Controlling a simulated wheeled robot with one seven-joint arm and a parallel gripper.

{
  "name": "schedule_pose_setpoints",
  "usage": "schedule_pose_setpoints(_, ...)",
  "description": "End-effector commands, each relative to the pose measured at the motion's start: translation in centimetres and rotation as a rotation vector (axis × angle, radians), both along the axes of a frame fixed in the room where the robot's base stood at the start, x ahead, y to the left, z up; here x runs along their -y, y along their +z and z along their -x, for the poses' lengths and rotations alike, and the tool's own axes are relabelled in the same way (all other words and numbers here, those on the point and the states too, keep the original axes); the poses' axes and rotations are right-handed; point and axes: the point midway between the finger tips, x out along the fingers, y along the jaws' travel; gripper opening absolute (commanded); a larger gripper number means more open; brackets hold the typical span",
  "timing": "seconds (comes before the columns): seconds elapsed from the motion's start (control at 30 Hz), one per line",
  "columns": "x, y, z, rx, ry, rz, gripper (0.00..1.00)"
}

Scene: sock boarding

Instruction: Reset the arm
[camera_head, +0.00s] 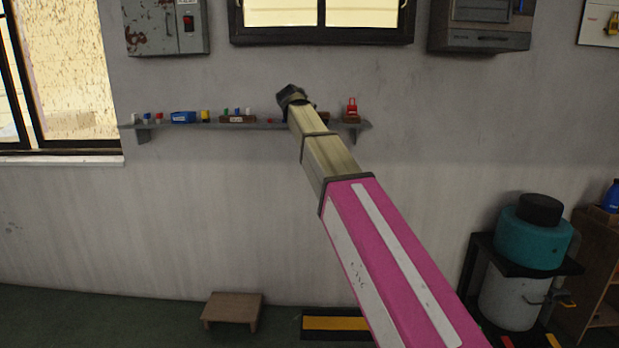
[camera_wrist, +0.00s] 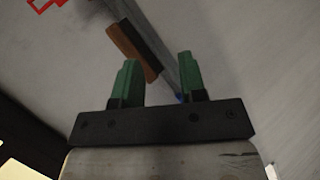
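My arm stretches up from the lower right in the head view, and its dark end with my gripper (camera_head: 291,95) is in front of the wall shelf. The fingers are too small to make out there. In the wrist view, the two green fingers of my gripper (camera_wrist: 157,57) stand apart with nothing held between them. A brown block (camera_wrist: 133,50) and a grey edge, likely the shelf, show beyond the fingers.
A small wooden stool (camera_head: 233,308) stands below. A teal drum (camera_head: 533,240) stands at the right. The wall between is bare.

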Motion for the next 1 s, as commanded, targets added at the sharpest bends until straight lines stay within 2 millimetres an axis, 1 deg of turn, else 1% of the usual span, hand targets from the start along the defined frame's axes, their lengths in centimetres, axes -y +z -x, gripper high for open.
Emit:
schedule_pose_setpoints(0.03,1.2,-3.4,0.7,-0.030,-0.017,-0.027,0.38)
schedule_pose_setpoints(0.07,1.8,-5.0,0.9,-0.046,-0.027,-0.043,0.38)
schedule_pose_setpoints(0.1,2.5,-7.2,1.3,-0.066,-0.040,-0.069,0.38)
schedule_pose_setpoints(0.17,3.5,-10.4,1.9,-0.097,-0.062,-0.104,0.38)
schedule_pose_setpoints(0.2,4.3,-12.5,2.3,-0.117,-0.078,-0.127,0.38)
schedule_pose_setpoints(0.27,5.3,-15.6,3.1,-0.148,-0.103,-0.162,0.38)
schedule_pose_setpoints(0.3,6.0,-17.6,3.7,-0.168,-0.119,-0.186,0.38)
schedule_pose_setpoints(0.37,7.1,-20.6,4.7,-0.198,-0.147,-0.222,0.38)
schedule_pose_setpoints(0.4,7.8,-22.5,5.5,-0.219,-0.164,-0.246,0.38)
schedule_pose_setpoints(0.47,8.8,-25.4,6.7,-0.248,-0.194,-0.282,0.38)
schedule_pose_setpoints(0.5,9.5,-27.2,7.5,-0.267,-0.215,-0.306,0.38)
schedule_pose_setpoints(0.57,10.5,-29.8,8.9,-0.296,-0.246,-0.341,0.38)
schedule_pose_setpoints(0.6,11.1,-31.6,9.9,-0.316,-0.268,-0.366,0.38)
schedule_pose_setpoints(0.67,12.0,-34.1,11.4,-0.346,-0.302,-0.402,0.38)
schedule_pose_setpoints(0.7,12.6,-35.7,12.5,-0.365,-0.326,-0.424,0.38)
schedule_pose_setpoints(0.77,13.5,-38.1,14.1,-0.393,-0.363,-0.460,0.38)
schedule_pose_setpoints(0.8,14.0,-39.6,15.3,-0.413,-0.387,-0.484,0.38)
schedule_pose_setpoints(0.87,14.8,-41.8,17.1,-0.440,-0.426,-0.519,0.38)
schedule_pose_setpoints(0.9,15.3,-43.2,18.4,-0.459,-0.453,-0.543,0.38)
schedule_pose_setpoints(0.97,16.0,-45.2,20.3,-0.487,-0.493,-0.577,0.38)
schedule_pose_setpoints(1.0,16.4,-46.4,21.6,-0.504,-0.522,-0.600,0.38)
